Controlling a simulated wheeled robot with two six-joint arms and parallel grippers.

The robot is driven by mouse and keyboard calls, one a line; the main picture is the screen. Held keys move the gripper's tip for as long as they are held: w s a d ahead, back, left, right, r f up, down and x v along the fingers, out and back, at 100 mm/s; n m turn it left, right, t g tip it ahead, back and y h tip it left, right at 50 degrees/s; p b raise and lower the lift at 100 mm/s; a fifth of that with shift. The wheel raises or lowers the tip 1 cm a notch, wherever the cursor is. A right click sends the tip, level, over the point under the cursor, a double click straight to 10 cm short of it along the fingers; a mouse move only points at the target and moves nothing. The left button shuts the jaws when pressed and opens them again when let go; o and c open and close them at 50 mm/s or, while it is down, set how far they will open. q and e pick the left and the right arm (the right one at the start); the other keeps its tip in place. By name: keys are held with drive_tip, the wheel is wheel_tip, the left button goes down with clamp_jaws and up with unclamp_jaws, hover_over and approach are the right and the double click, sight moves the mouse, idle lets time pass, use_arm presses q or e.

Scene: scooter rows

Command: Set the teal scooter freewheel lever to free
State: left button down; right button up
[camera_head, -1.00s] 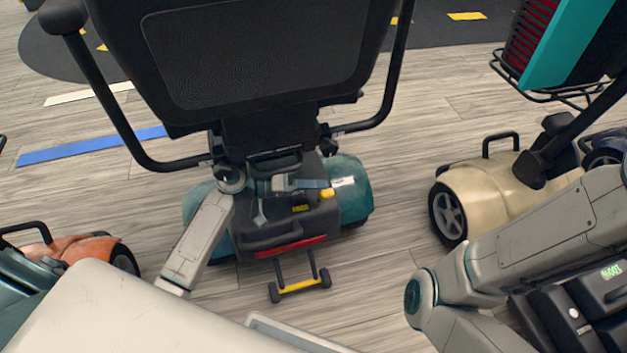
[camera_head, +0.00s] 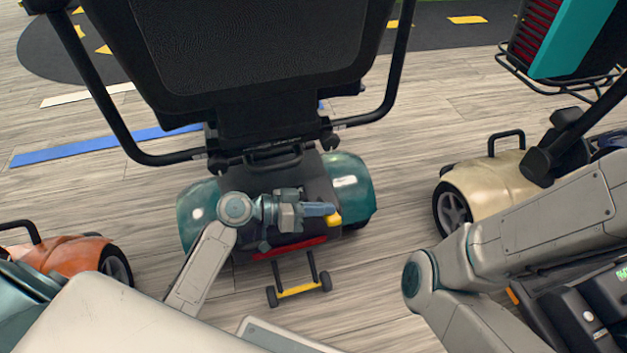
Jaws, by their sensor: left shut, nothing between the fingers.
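The teal scooter (camera_head: 350,185) stands in the middle, seen from behind, with its black seat (camera_head: 250,60) toward the top of the view. A yellow lever end (camera_head: 334,220) shows at the right of its dark rear cover. My left gripper (camera_head: 328,210) is over the rear cover, pointing right, shut and empty. Its fingertips are just above the yellow lever end in the picture; I cannot tell whether they touch. The gripper and wrist hide much of the rear cover. My right arm comes in at the right, but its gripper is out of view.
A cream scooter (camera_head: 487,186) stands at the right and an orange one (camera_head: 70,258) at the lower left. The teal scooter's black armrests (camera_head: 394,85) flank its seat. A small yellow-barred anti-tip frame (camera_head: 299,289) sticks out behind it. Floor between scooters is clear.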

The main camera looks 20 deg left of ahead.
use_arm(q)
drive_tip(key=shift+s+f, duration=0.1)
drive_tip(key=shift+f, duration=0.05)
idle(0.4)
drive_tip(key=p+v, duration=0.3)
drive_tip(key=v, duration=0.7)
drive_tip(key=shift+s+a, duration=0.2)
drive_tip(key=shift+a, duration=0.05)
idle(0.4)
